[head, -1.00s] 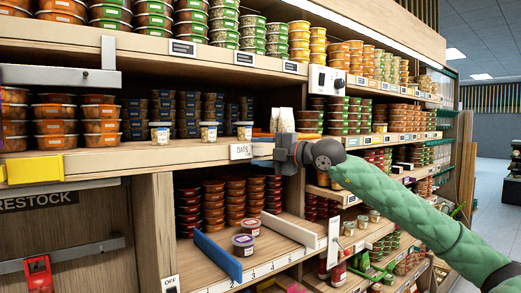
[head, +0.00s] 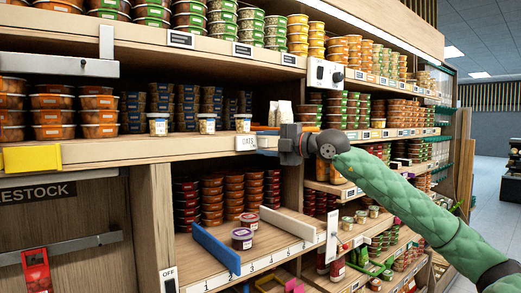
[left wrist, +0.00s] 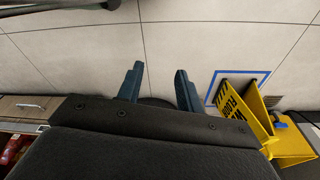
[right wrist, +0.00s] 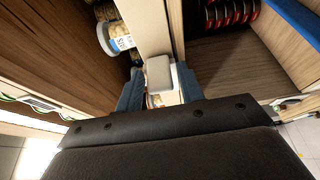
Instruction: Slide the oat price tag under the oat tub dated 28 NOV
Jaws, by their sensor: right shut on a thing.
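The oat price tag (head: 245,143) is a small white card lettered OATS, at the front edge of the middle shelf. My right gripper (head: 268,142) is shut on it from the right. In the right wrist view a white piece of it (right wrist: 160,98) shows between the fingers. Three small tubs with pale contents stand along this shelf edge: a left tub (head: 158,124), a middle tub (head: 207,123) and a right tub (head: 243,122), just above the tag. Their dates are too small to read. One tub (right wrist: 116,38) shows in the right wrist view. My left gripper (left wrist: 158,85) is open and empty.
White packets (head: 281,112) stand behind my right gripper. Stacked tubs (head: 190,110) fill the shelf behind. Below are a blue divider (head: 216,248) and a purple-lidded tub (head: 242,238). A yellow floor sign (left wrist: 245,115) stands near my left gripper.

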